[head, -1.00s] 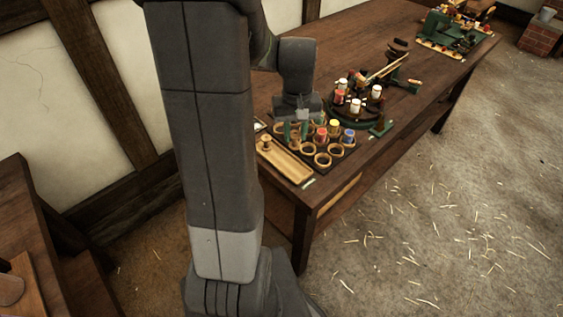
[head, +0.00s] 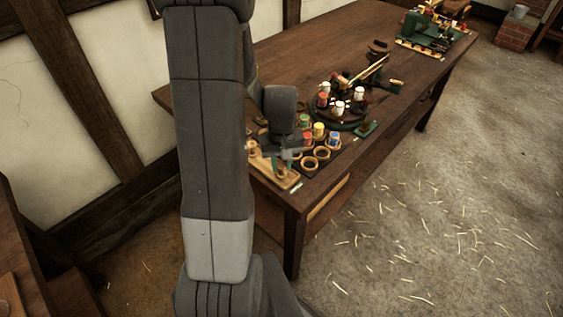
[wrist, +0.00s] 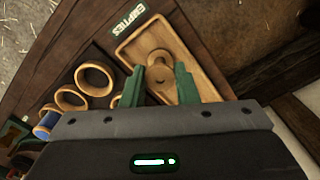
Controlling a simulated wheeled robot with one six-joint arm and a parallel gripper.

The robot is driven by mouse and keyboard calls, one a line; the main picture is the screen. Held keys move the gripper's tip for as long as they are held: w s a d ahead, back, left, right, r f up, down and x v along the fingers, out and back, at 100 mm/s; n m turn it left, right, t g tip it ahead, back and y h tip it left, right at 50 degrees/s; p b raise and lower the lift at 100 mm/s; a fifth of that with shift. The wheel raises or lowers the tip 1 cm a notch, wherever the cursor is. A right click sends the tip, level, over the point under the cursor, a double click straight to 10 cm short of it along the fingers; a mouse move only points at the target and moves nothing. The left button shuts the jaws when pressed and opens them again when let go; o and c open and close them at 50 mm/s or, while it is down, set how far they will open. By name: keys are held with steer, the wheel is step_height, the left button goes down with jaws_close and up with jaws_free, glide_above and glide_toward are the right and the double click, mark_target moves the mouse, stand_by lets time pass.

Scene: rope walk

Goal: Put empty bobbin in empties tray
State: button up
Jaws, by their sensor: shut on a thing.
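The empties tray (wrist: 140,45) is a long pale wooden tray beside a green EMPTIES label (wrist: 134,14); it also shows at the near end of the bench in the head view (head: 284,181). My gripper (wrist: 160,70) has green fingers and is over the tray. It is shut on a bare wooden bobbin (wrist: 161,75), whose round flanges show between the fingers. In the head view another bare bobbin (head: 252,147) stands at the tray's far end. Whether the held bobbin touches the tray floor cannot be told.
A dark rack with ring holders (wrist: 96,77) lies beside the tray, some empty and several with coloured bobbins (head: 318,130). A round carousel with bobbins (head: 340,107) stands behind it. Dark timber (wrist: 275,75) is to the tray's right in the wrist view.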

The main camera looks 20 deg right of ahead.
mark_target(282, 164)
steer(key=shift+f, duration=0.25)
steer(key=o, duration=0.9)
steer(key=shift+r, duration=0.1)
steer(key=shift+o, duration=0.2)
step_height(282, 164, up, 12)
steer(key=shift+r, duration=0.2)
